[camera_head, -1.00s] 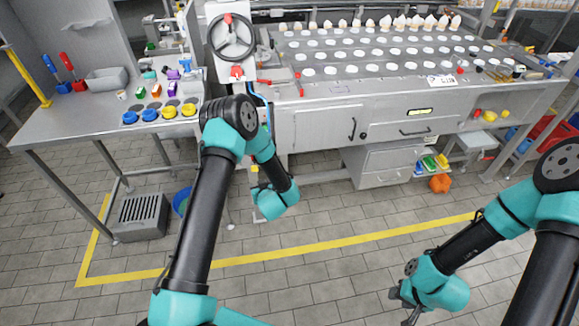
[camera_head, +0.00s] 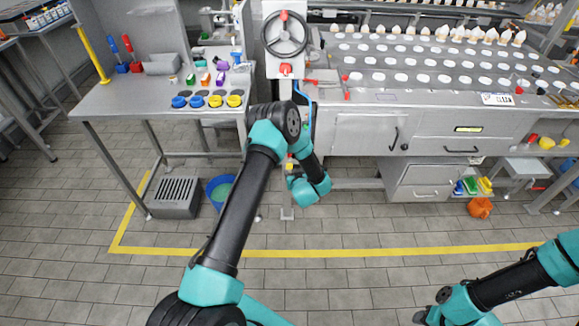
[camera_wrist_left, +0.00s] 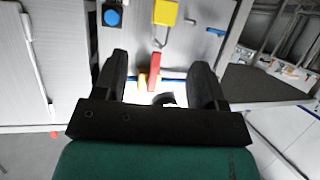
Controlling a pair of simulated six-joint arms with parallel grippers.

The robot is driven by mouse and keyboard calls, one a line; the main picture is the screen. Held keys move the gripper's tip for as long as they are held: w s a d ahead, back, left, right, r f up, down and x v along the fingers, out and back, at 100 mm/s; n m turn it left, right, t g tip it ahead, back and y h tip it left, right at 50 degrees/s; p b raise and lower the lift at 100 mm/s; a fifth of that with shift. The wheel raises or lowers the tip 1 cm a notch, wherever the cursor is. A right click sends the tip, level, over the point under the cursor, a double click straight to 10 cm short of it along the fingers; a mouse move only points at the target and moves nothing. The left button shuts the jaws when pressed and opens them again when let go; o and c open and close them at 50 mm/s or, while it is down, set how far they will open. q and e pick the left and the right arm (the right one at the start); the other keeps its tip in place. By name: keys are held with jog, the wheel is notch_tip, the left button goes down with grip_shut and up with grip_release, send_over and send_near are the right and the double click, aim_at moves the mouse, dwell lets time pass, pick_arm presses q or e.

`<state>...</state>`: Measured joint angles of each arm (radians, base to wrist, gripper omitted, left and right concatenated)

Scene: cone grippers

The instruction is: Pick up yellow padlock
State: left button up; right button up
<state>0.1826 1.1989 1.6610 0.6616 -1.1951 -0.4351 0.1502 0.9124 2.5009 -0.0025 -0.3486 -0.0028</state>
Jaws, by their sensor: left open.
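In the left wrist view, a yellow square block with a grey hooked loop below it, which looks like the yellow padlock (camera_wrist_left: 165,12), is at the top edge, partly cut off, beyond the fingertips. My left gripper (camera_wrist_left: 160,64) is open, with nothing held between its fingers. A red and yellow piece (camera_wrist_left: 154,70) shows in the gap between them; its distance is unclear. In the head view, my left arm bends down in front of the wheel station and its fingers are hidden. Small red and yellow parts (camera_head: 290,160) show beside it. My right gripper (camera_head: 427,316) is low at the bottom right, its jaws unclear.
A blue round button (camera_wrist_left: 112,17) is left of the yellow block. In the head view, a handwheel (camera_head: 286,34) stands above my left arm. A metal bench (camera_head: 130,100) stands left, a drawer cabinet (camera_head: 420,181) right. A grey crate (camera_head: 175,197) and blue bucket (camera_head: 219,190) are on the floor.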

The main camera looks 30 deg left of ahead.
aim_at(290, 164)
pick_arm(q)
jog(key=x, duration=0.5)
jog(key=shift+a, duration=0.1)
jog(key=x, duration=0.4)
jog(key=shift+a+r, duration=0.1)
jog(key=shift+r, duration=0.15)
jog(key=shift+w+a+f, duration=0.25)
jog(key=shift+w+a, duration=0.1)
jog(key=shift+w, duration=0.05)
jog(key=c, duration=1)
jog(key=shift+r, duration=0.1)
